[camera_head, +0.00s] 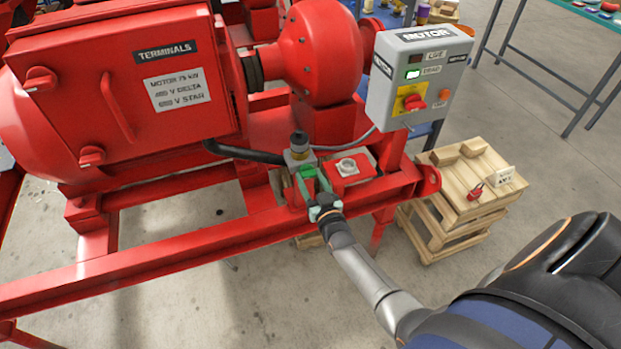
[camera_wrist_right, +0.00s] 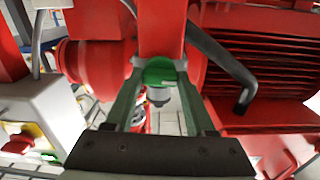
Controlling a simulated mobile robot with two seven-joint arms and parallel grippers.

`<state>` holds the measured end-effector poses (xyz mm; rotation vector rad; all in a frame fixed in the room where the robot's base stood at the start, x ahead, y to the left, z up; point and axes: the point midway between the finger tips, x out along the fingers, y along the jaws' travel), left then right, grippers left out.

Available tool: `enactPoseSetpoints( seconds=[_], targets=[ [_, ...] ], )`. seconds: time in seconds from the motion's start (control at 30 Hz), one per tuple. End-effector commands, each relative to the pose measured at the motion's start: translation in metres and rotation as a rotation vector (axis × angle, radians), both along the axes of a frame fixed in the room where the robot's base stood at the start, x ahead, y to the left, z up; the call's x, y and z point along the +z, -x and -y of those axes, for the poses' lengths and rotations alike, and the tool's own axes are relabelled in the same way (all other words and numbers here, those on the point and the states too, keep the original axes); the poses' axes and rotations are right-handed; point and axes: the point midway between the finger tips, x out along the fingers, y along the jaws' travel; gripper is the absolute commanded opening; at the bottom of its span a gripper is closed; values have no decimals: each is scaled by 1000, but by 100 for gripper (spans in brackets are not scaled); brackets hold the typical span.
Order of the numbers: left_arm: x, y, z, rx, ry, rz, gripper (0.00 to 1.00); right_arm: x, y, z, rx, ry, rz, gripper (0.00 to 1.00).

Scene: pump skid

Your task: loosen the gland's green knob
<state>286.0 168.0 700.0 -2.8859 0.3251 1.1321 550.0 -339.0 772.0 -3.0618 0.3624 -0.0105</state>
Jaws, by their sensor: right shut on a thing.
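The green knob (camera_head: 307,172) is on the gland (camera_head: 298,152), a grey fitting with a dark top on the red skid frame. My right gripper (camera_head: 314,188) reaches it from the front, with one pale green finger on each side. In the right wrist view the green knob (camera_wrist_right: 160,72) sits between the fingertips of the right gripper (camera_wrist_right: 158,78), which is shut on it. The fingers hide the knob's sides, and its turn position cannot be told. My left gripper is not in view.
A black cable (camera_head: 245,154) runs from the motor towards the gland. A grey motor switch box (camera_head: 418,78) stands behind to the right. A wooden crate (camera_head: 450,190) holds a padlock (camera_head: 475,191) and a small tag. The red skid rail (camera_head: 150,255) crosses in front.

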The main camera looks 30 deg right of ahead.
Motion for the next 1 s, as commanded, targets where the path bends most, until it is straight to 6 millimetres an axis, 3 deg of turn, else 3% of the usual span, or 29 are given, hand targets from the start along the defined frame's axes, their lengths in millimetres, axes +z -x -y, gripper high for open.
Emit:
enactPoseSetpoints(
  seconds=[0.7,0.73,1.0],
  targets=[
    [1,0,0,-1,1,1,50,0,0,0,0,76,-19,0],
    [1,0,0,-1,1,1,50,0,0,0,0,76,-19,57],
    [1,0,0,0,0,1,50,0,0,0,0,73,-18,85]
  ],
)
